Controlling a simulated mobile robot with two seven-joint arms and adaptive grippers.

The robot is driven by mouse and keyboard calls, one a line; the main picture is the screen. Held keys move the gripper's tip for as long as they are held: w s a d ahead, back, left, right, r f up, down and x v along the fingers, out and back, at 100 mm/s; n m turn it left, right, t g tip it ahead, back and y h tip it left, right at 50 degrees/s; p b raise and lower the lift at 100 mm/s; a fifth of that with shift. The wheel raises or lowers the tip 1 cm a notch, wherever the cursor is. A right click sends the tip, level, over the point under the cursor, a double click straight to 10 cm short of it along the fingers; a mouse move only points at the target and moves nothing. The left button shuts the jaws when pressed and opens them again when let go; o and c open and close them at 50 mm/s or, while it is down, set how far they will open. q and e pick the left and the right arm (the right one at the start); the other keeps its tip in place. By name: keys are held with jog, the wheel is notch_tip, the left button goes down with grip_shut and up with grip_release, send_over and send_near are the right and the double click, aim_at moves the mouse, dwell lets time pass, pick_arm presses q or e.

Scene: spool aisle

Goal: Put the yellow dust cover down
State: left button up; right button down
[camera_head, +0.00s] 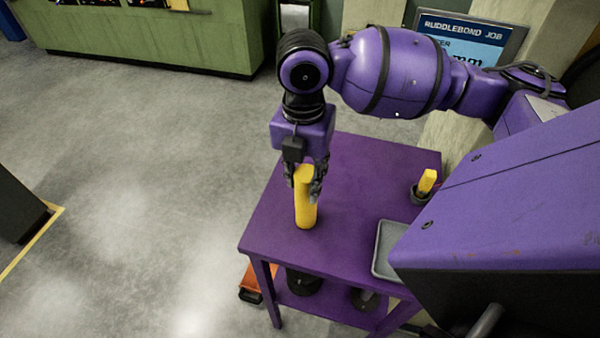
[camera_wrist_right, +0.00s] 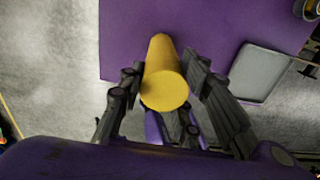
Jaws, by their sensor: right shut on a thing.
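The yellow dust cover (camera_head: 306,212) is a plain yellow cylinder, held upright over the left part of the purple table (camera_head: 345,165). It also shows in the right wrist view (camera_wrist_right: 163,75), between the dark fingers. My right gripper (camera_head: 305,178) is shut on its upper part from above. The cover's lower end appears at or just above the table top; I cannot tell whether it touches. My left gripper is not in view.
A grey tray (camera_head: 386,262) lies at the table's right. A small yellow piece (camera_head: 427,181) stands in a black round holder behind it. Dark round things sit on the lower shelf. The table top around the cover is clear. A green counter (camera_head: 150,40) stands far back.

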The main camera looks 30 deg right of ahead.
jog(key=shift+s+r, duration=0.15)
jog(key=shift+s, duration=0.05)
jog(key=shift+w, duration=0.2)
jog(key=c, duration=1.3)
grip_release()
jog(key=shift+w+f, duration=0.2)
jog(key=shift+w, duration=0.15)
jog(key=shift+c, duration=0.2)
jog(key=shift+o, duration=0.3)
jog(key=shift+s+r, duration=0.15)
jog(key=shift+s, duration=0.05)
jog(key=shift+w+r, duration=0.1)
jog(key=shift+r, duration=0.2)
notch_tip(320, 180, up, 12)
jog(key=p, duration=0.1)
jog(key=shift+f, duration=0.25)
